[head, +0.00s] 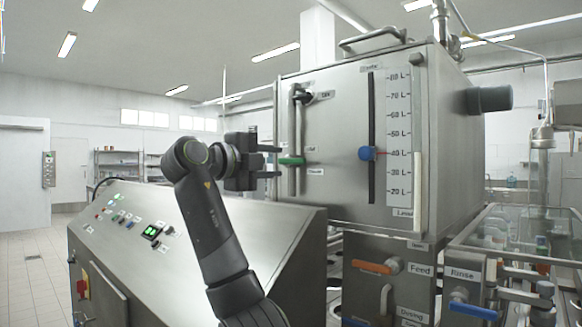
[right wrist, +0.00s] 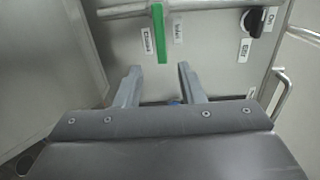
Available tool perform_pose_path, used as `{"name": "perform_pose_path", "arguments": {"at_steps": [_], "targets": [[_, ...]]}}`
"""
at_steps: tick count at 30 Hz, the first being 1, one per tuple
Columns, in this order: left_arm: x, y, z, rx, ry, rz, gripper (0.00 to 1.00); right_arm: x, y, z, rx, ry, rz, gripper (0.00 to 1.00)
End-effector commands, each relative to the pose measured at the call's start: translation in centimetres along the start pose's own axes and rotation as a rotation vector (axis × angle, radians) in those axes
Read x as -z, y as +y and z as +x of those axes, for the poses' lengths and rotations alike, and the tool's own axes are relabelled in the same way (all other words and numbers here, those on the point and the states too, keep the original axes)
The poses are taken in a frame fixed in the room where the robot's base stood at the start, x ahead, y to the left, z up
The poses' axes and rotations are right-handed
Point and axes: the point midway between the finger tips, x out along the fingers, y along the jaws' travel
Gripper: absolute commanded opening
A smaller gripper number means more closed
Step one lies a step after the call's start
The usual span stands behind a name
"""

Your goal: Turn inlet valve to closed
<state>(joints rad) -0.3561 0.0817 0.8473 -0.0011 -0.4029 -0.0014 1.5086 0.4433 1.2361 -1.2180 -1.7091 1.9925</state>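The inlet valve has a green lever handle (head: 291,161) on a vertical pipe at the left of the steel tank's front. The lever lies across the pipe. The green lever (right wrist: 159,33) also shows in the right wrist view, between a "Closed" label (right wrist: 147,40) and another label that seems to read "Inlet". My right gripper (head: 273,161) is open in front of the lever, one finger above and one below its level. In the right wrist view the two fingertips (right wrist: 158,68) are apart, with the lever's end in line with the gap. Contact cannot be made out. My left gripper is out of view.
A black knob (head: 303,96) sits higher on the tank. A blue knob (head: 367,153) rides a slot beside the litre scale (head: 398,140). A sloped control panel (head: 150,230) stands below my right arm. An orange handle (head: 372,267) marked Feed is lower right.

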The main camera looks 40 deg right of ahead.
Motion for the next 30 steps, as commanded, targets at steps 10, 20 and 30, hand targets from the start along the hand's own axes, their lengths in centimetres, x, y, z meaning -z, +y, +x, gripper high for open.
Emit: {"name": "perform_pose_path", "arguments": {"at_steps": [10, 20, 30], "targets": [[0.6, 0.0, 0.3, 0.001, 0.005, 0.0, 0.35, 0.0, 0.0, -6.1, 0.0, -0.002, 0.001, 0.35], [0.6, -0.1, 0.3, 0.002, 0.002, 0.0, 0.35, 0.0, 0.0, -6.9, 0.0, 0.001, 0.0, 0.35], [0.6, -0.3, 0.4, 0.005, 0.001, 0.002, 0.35, 0.0, 0.0, -6.9, 0.0, 0.001, 0.001, 0.35]]}}
